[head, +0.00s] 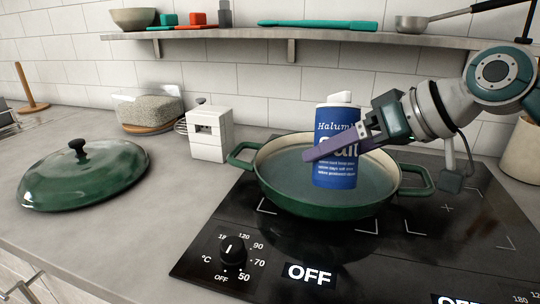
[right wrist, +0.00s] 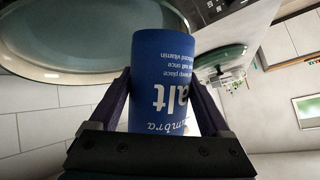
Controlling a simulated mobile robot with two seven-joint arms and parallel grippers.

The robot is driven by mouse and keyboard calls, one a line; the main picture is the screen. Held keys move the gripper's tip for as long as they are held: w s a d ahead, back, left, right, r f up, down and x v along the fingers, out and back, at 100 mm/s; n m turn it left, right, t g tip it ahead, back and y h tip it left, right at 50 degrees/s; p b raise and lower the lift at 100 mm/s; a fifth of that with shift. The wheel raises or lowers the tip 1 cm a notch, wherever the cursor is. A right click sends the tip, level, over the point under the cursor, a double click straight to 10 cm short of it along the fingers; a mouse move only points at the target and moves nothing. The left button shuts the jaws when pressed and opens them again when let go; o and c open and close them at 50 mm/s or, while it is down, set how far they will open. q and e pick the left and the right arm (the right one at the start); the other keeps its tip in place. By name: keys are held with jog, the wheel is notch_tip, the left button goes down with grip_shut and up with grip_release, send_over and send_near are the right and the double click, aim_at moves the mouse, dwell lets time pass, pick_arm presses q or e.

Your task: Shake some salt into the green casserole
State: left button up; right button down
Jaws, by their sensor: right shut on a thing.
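The blue salt container (head: 337,165) with a white top is upright in the head view, in front of and over the green casserole (head: 270,185). My right gripper (head: 345,147) is shut on the salt container around its middle. The salt container also shows in the right wrist view (right wrist: 163,75), between both fingers, with the casserole (right wrist: 60,68) beyond it. The casserole has a pale inside and stands uncovered on the black cooktop (head: 235,205). Its green lid (head: 85,175) lies on the counter at the left. My left gripper is not in view.
A white kitchen device (head: 208,135) and a glass container (head: 148,110) stand behind, left of the casserole. The cooktop knob (head: 232,249) and displays reading OFF are in front. Counter between lid and cooktop is clear.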

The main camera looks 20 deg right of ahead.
aim_at(345, 122)
jog(key=shift+s+a+f, duration=0.1)
jog(key=shift+s+f, duration=0.15)
jog(key=shift+f, duration=0.05)
jog(key=shift+t+b, duration=0.35)
jog(key=shift+t, duration=0.05)
jog(key=shift+r, duration=0.3)
notch_tip(345, 122, up, 4)
jog(key=n+t+p, duration=0.2)
jog(key=p, duration=0.1)
jog(key=shift+r+t, duration=0.15)
jog(key=shift+t, duration=0.25)
jog(key=shift+r+t, duration=0.25)
jog(key=shift+t, duration=0.05)
